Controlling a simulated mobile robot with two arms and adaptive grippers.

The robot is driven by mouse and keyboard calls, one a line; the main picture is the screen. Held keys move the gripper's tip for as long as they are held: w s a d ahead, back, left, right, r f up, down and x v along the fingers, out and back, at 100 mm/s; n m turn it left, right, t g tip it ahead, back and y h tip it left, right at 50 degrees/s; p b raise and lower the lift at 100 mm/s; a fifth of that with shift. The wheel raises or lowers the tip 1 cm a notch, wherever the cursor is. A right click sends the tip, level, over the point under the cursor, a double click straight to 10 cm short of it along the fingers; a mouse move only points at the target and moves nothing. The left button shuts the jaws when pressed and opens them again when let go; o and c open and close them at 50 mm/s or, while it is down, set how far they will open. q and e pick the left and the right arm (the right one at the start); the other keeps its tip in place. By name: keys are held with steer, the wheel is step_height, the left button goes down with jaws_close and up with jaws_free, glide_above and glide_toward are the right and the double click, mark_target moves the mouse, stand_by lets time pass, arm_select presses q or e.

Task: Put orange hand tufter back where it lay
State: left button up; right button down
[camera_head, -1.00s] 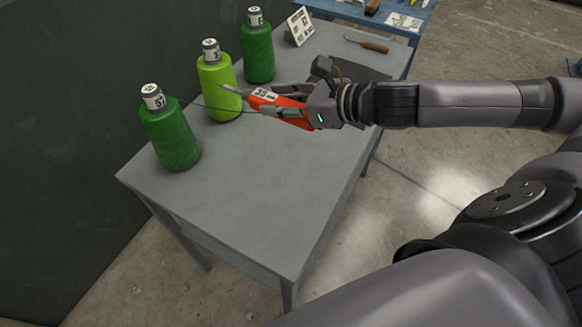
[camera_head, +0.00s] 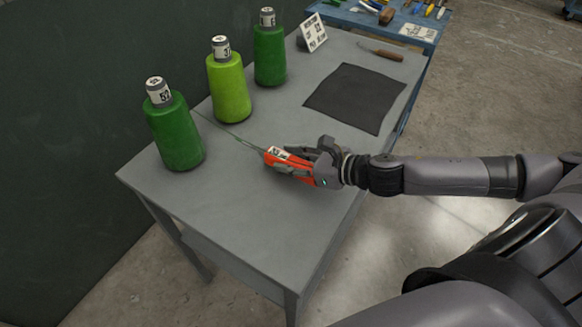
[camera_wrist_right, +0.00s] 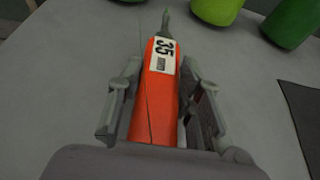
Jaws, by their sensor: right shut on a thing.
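The orange hand tufter (camera_head: 272,158) has a white label and a thin thread or needle reaching left toward the bottles in the head view. My right gripper (camera_head: 296,162) is shut on its body, low over or at the grey table (camera_head: 240,205); I cannot tell whether the tufter touches the top. In the right wrist view the tufter (camera_wrist_right: 158,95), labelled 35, lies between the two fingers of my right gripper (camera_wrist_right: 160,115), its tip pointing away. My left gripper is not in view.
Two dark green bottles (camera_head: 175,135) (camera_head: 269,52) and a light green one (camera_head: 228,85) stand along the table's far left side. The table's front is clear.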

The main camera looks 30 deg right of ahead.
step_height(320, 180, down, 2)
steer(key=shift+f, duration=0.15)
steer(key=shift+f, duration=0.15)
steer(key=c, duration=1.1)
jaws_free()
